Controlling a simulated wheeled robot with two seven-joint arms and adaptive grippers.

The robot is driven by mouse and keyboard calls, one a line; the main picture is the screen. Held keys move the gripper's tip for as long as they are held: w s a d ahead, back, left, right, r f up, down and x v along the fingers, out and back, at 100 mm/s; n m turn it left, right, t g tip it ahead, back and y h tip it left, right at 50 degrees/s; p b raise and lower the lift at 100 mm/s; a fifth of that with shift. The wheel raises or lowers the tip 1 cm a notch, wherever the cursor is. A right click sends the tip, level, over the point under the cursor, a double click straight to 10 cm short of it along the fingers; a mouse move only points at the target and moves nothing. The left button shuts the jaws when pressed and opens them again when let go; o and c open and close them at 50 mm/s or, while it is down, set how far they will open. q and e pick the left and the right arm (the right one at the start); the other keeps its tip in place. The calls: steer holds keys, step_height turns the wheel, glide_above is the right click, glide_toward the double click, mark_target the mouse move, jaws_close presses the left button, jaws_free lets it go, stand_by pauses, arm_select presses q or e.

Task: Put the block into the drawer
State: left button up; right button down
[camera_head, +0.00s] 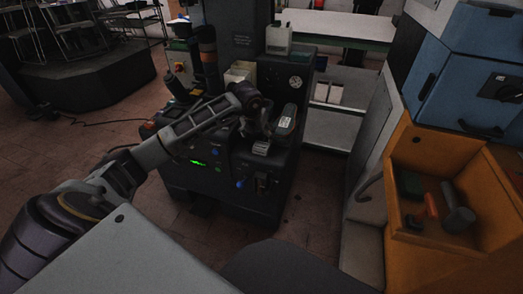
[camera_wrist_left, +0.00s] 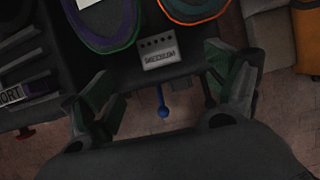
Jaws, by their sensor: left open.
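A small grey block (camera_wrist_left: 160,54) with dark holes and printed lettering lies near the front edge of the dark machine top in the left wrist view. In the head view a small light grey piece (camera_head: 261,148), seemingly the same block, shows just below my left gripper (camera_head: 258,128). In the left wrist view my left gripper (camera_wrist_left: 158,82) is open. Its fingers are spread to either side of the block, with nothing between them that I can see held. An open orange drawer (camera_head: 408,239) stands at the right in the head view. My right gripper is not in view.
The dark press machine (camera_head: 226,190) carries a blue-knobbed lever (camera_wrist_left: 163,111). A blue cabinet (camera_head: 468,70) stands above the drawer. Open floor lies between machine and cabinet.

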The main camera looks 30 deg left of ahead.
mark_target(260, 149)
arm_select(q)
steer(key=b+x, duration=0.1)
steer(key=x, duration=0.3)
steer(key=shift+w+f, duration=0.15)
steer(key=shift+f, duration=0.2)
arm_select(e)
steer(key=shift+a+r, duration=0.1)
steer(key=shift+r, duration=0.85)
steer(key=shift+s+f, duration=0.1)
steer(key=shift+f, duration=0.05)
